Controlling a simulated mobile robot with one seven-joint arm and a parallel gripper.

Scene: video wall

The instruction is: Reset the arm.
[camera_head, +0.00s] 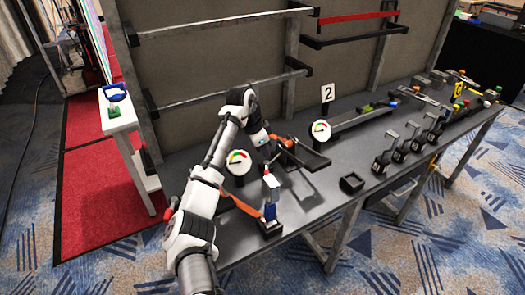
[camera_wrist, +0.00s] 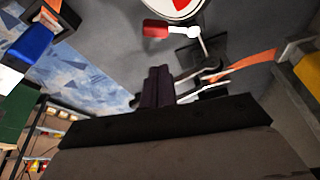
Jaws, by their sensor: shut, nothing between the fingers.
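My white and black arm (camera_head: 203,190) rises from the bottom of the head view, bends at the top and comes down over the dark workbench (camera_head: 330,185). My gripper (camera_wrist: 159,70) shows in the wrist view with its two dark fingers together and nothing between them. In the head view its fingertips are hard to tell apart from the dark fittings on the bench. The arm's end is above the bench, near a round gauge (camera_head: 238,162). I cannot tell whether the gripper touches anything.
Several black levers (camera_head: 381,162) line the right. A grey panel with rails (camera_head: 225,80) stands behind.

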